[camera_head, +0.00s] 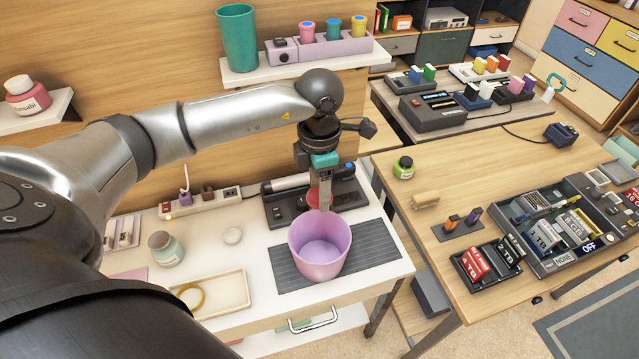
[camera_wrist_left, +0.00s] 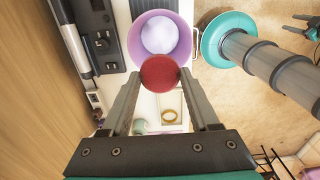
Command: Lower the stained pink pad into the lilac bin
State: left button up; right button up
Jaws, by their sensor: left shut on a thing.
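The lilac bin (camera_head: 322,272) stands upright on a dark grey mat on the white desk, its open top facing up; it also shows in the left wrist view (camera_wrist_left: 139,42). My left gripper (camera_head: 322,200) points down at the bin's back rim and is shut on the round pad, which looks red (camera_head: 312,200). In the left wrist view the pad (camera_wrist_left: 160,73) sits between the fingertips (camera_wrist_left: 160,75) and overlaps the edge of the bin's opening. Any stain on it is too small to tell. The bin looks empty inside.
A dark device (camera_head: 350,190) stands right behind the bin, with a power strip (camera_head: 205,200) to its left. A cream tray (camera_head: 230,292) with a yellow ring and a green jar (camera_head: 165,250) are left of the mat. A shelf (camera_head: 290,68) hangs above.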

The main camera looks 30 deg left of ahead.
pick_arm(q)
jog(key=b, duration=0.6)
send_over(319, 259)
notch_tip(319, 259, down, 8)
jog(key=shift+f, duration=0.25)
jog(key=shift+d, duration=0.1)
jog(key=shift+f+b, duration=4.75)
jog(key=shift+f, duration=1.25)
jog(key=shift+f+b, duration=1.85)
jog(key=shift+f, duration=0.4)
jog(key=shift+f+b, duration=0.3)
jog(key=shift+f, duration=0.05)
